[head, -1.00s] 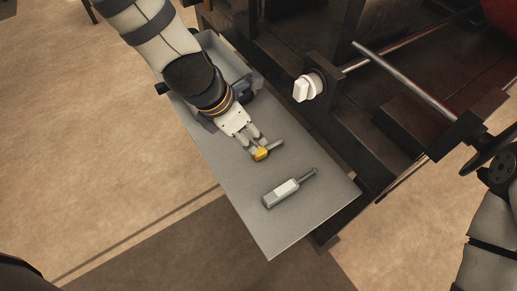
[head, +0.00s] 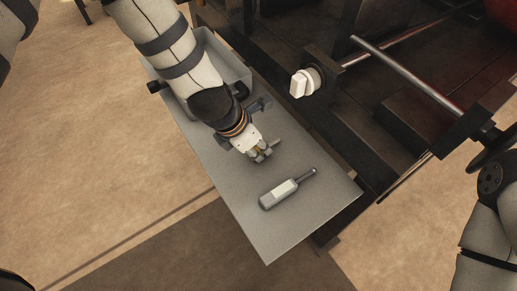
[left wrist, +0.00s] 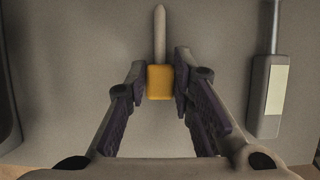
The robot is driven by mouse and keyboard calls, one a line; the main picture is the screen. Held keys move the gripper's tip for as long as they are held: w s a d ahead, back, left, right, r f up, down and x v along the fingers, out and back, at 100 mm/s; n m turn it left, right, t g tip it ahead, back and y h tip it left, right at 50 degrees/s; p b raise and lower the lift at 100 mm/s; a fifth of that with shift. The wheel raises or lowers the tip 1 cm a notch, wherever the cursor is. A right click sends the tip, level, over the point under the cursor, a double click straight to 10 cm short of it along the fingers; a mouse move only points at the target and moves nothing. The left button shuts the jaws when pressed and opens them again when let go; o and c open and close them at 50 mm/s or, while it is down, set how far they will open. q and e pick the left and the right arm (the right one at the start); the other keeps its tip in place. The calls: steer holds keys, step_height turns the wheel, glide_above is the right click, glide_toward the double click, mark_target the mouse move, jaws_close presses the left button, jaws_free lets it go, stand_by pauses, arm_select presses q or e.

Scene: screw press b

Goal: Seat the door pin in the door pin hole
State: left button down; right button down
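The door pin has a yellow block head and a thin grey shaft. In the left wrist view the door pin (left wrist: 160,82) lies between my left fingertips (left wrist: 160,84), its shaft pointing away from the gripper. In the head view my left gripper (head: 262,153) is low over the grey table (head: 240,205), and only the shaft of the door pin (head: 275,143) shows clearly beyond the fingers. My right gripper is out of view. I cannot make out the door pin hole.
A grey bottle-shaped tool (head: 280,195) with a pale label lies on the table beside the gripper. A grey bin (head: 228,62) stands behind my left arm. The dark press (head: 400,130) with a white knob (head: 303,83) and steel rods borders the table.

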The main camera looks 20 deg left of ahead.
mark_target(258, 149)
arm_select(q)
steer(key=shift+r, duration=0.1)
